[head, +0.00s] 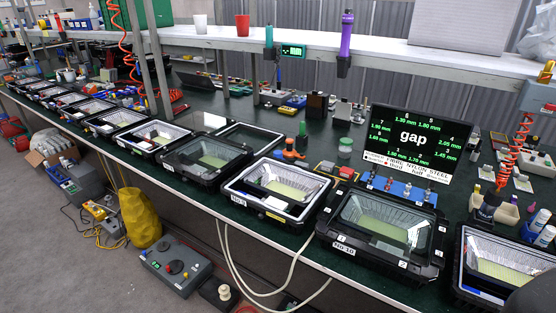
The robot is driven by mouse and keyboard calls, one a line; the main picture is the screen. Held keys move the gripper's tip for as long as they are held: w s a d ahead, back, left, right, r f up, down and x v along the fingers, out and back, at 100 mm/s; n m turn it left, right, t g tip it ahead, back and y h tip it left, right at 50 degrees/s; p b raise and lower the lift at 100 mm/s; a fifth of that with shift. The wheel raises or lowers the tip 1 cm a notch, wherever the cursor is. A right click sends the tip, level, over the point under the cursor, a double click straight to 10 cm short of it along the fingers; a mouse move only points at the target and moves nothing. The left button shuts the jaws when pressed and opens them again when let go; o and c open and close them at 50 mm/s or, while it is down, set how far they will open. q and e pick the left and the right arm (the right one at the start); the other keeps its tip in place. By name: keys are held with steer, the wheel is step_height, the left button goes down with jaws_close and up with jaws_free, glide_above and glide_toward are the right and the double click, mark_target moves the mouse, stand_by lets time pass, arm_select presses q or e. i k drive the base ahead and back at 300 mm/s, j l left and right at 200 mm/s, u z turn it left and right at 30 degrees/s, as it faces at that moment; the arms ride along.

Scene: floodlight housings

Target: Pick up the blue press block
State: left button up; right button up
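A long blue block (402,188) with several dark knob-like parts along it lies on the dark green bench top, behind the floodlight housing marked No.10 (383,226) and below the gap display screen (414,140). It is the blue thing that best fits the press block, but I cannot tell for sure. Its front edge is close to the back rim of that housing. Neither of my grippers can be made out in the head view. A dark rounded shape cuts into the bottom right corner; I cannot tell what it is.
A row of floodlight housings, with No.9 (275,191) in the middle, lines the bench's front edge. A red-and-yellow item (335,171) and an orange tool (291,150) lie left of the blue block. Bottles (540,224) stand at the right. A shelf (350,48) overhangs the back.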

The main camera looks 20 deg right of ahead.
mark_target(278, 154)
steer(key=i+j+z, duration=0.15)
steer(key=j, duration=0.2)
steer(key=i+j+z, duration=0.1)
steer(key=i+j, duration=0.15)
steer(key=i+j+z, duration=0.15)
steer(key=j, duration=0.3)
steer(key=i+j+z, duration=0.1)
steer(key=j, duration=0.3)
steer(key=i+j+z, duration=0.15)
steer(key=j, duration=0.25)
steer(key=i+j+z, duration=0.1)
steer(key=i+j, duration=0.15)
steer(key=j, duration=0.2)
steer(key=i+j+z, duration=0.15)
steer(key=j, duration=0.3)
